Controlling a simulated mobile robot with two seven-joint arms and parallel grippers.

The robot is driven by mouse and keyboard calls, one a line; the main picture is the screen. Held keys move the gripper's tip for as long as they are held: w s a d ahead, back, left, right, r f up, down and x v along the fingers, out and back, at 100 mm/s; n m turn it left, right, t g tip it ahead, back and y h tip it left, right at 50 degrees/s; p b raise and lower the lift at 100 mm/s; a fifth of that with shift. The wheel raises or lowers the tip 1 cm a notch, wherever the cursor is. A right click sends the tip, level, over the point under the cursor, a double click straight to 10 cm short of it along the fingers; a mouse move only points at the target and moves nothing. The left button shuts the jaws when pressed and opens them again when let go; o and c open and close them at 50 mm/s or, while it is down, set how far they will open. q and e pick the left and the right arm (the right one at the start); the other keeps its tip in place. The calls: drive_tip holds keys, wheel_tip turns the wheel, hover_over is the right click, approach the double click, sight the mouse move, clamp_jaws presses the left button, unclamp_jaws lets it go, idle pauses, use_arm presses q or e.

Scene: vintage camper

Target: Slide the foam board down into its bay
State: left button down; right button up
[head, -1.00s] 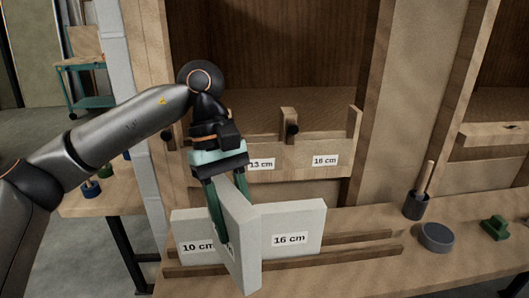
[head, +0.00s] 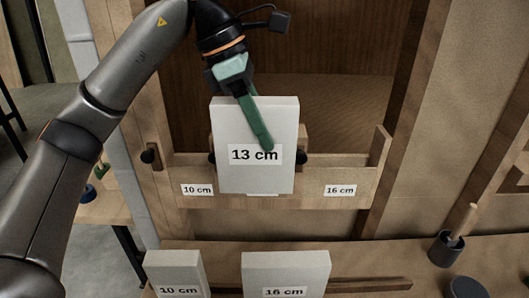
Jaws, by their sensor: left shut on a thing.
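My left gripper (head: 266,142) is shut on the white foam board (head: 230,118) labelled 13 cm. One green finger lies across the board's front face; the other finger is hidden behind it. The board is upright and nearly square to the view. It overlaps the wooden front rail (head: 313,192) of the bays, so its lower edge shows in front of the rail, not inside a bay. The rail shows a 10 cm label (head: 197,190) at left and a 16 cm label (head: 340,190) at right. The board covers the middle bay and its label, except a white sliver. My right gripper is not in view.
Two other white boards, 10 cm (head: 174,268) and 16 cm (head: 286,267), stand on the bench below, with a gap between them. Dark knobs (head: 150,156) and wooden posts stand along the rail. A dark cup (head: 446,247) with a wooden-handled tool is at right.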

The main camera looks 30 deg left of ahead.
use_arm(q)
drive_tip(key=w+a+p, duration=0.3)
drive_tip(key=w+a, duration=0.3)
drive_tip(key=w, duration=0.6)
wheel_tip(320, 180, down, 12)
drive_tip(key=b, duration=0.1)
drive_tip(key=shift+s+d, duration=0.3)
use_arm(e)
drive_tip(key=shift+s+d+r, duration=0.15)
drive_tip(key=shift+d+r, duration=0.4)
use_arm(q)
drive_tip(key=shift+f, duration=0.2)
drive_tip(key=shift+c, duration=2.2)
unclamp_jaws()
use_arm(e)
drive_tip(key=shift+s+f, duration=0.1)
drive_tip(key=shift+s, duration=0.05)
use_arm(q)
drive_tip(key=shift+r, duration=0.1)
